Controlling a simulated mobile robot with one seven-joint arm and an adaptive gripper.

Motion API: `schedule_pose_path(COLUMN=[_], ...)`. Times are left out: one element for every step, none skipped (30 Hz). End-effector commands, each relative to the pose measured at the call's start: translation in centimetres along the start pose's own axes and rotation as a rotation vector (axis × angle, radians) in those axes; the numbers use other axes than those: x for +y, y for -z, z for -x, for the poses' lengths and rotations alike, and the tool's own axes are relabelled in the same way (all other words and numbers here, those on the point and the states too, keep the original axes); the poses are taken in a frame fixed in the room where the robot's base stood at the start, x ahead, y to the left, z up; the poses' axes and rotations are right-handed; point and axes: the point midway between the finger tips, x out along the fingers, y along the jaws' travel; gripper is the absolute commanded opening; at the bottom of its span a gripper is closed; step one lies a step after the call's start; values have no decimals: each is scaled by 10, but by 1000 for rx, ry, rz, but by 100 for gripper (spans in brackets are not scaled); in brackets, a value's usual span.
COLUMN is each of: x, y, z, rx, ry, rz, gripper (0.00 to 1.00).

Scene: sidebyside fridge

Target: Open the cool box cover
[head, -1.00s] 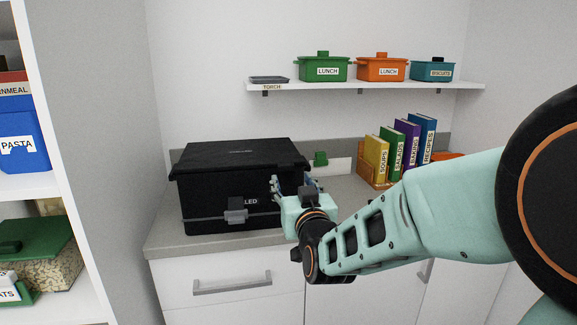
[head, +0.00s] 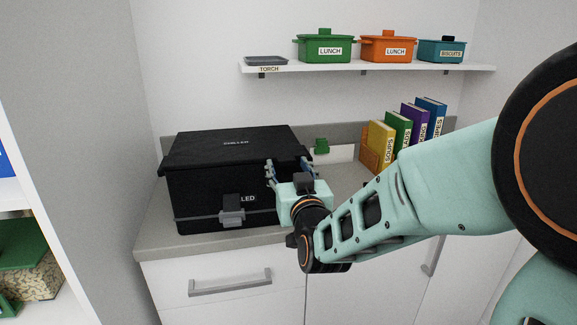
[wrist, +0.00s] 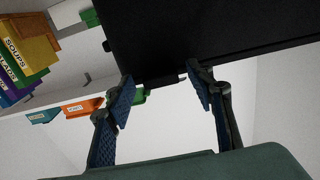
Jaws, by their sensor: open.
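The black cool box (head: 215,195) stands on the grey counter with its cover (head: 235,147) down. A grey latch (head: 232,209) sits on the front, and part of a label reading "LED" shows at right. My gripper (head: 288,168) is open at the box's front right corner, just under the cover's edge. In the wrist view the two blue-padded fingers (wrist: 160,92) stand apart, and the dark cover edge (wrist: 160,75) lies beyond and between their tips. I cannot tell whether they touch it. My gripper hides part of the box's right front.
Several books (head: 405,135) stand on the counter at right, with a green object (head: 321,146) behind the box. A wall shelf (head: 370,72) above holds lidded pots and a dark tray (head: 266,60). A drawer handle (head: 230,283) juts out below.

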Motion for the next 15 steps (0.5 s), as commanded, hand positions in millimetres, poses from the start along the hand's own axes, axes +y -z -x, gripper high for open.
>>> schedule_pose_path(x=[0,0,0,0,0,0,0,0,0,0,0,0,0,0,0], y=[0,0,0,0,0,0,0,0,0,0,0,0,0,0,0], z=[0,0,0,0,0,0,0,0,0,0,0,0,0,0,0], rx=[0,0,0,0,0,0,0,0,0,0,0,0,0,0,0], ry=[0,0,0,0,0,0,0,0,0,0,0,0,0,0,0], rz=[0,0,0,0,0,0,0,0,0,0,0,0,0,0,0], gripper=[49,49,49,46,43,38,35,32,27,24,21,16,13,10,5])
